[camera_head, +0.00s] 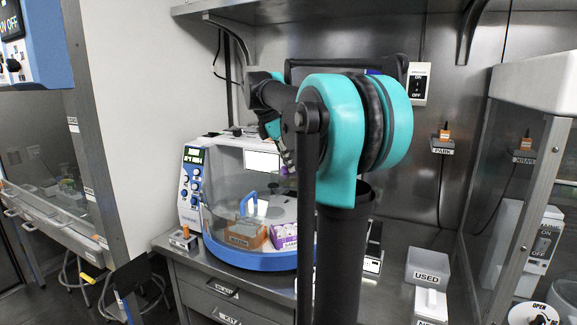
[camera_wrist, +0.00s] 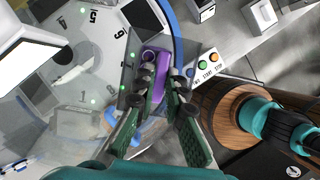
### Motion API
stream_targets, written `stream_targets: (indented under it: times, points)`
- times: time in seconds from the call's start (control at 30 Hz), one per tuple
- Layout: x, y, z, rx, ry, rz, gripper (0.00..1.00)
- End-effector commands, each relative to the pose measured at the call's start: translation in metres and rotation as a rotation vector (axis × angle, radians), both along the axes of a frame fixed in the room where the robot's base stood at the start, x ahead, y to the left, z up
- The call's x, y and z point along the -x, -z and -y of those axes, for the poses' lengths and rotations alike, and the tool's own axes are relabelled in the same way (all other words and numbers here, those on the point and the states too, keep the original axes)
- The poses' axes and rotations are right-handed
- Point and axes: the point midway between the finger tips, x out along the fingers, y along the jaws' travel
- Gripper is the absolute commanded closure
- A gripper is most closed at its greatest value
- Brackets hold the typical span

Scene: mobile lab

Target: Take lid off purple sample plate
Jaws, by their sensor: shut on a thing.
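My gripper (camera_wrist: 154,77) is shut on a small purple piece (camera_wrist: 151,57) with a round mark on top. I cannot tell whether this piece is the lid alone or also the sample plate. In the head view my gripper (camera_head: 288,162) points down at the machine with a bit of purple at its tips, and my arm hides much of that area. A purple box (camera_head: 284,236) with a white label sits low inside the clear machine, beside an orange-brown box (camera_head: 244,236).
The round machine (camera_head: 258,261) has a blue base, clear dome and blue handle. In the wrist view a numbered white disc (camera_wrist: 70,50) lies at left and a button panel (camera_wrist: 207,66) at right.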

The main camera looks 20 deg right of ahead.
Motion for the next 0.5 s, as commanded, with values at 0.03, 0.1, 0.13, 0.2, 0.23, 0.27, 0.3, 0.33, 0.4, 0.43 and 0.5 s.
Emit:
stream_targets:
  times: [0.03, 0.1, 0.13, 0.2, 0.23, 0.27, 0.3, 0.33, 0.4, 0.43, 0.5]
  points:
    - [0.0, -0.003, 0.0, 0.0, 0.0, 0.0, 1.0]
    - [0.0, -0.006, 0.0, 0.0, 0.0, 0.0, 1.0]
    - [0.0, -0.007, 0.0, 0.0, 0.0, 0.0, 1.0]
    - [0.0, -0.01, 0.0, 0.0, 0.0, 0.0, 1.0]
    - [0.0, -0.011, 0.0, 0.0, 0.0, 0.0, 1.0]
    - [0.0, -0.013, 0.0, 0.0, 0.0, 0.0, 1.0]
    - [0.0, -0.015, 0.0, 0.0, 0.0, 0.0, 1.0]
    - [0.0, -0.016, 0.0, 0.0, 0.0, 0.0, 1.0]
    - [0.0, -0.019, 0.0, 0.0, 0.0, 0.0, 1.0]
    - [0.0, -0.021, 0.0, 0.0, 0.0, 0.0, 1.0]
    - [0.0, -0.024, 0.0, 0.0, 0.0, 0.0, 1.0]
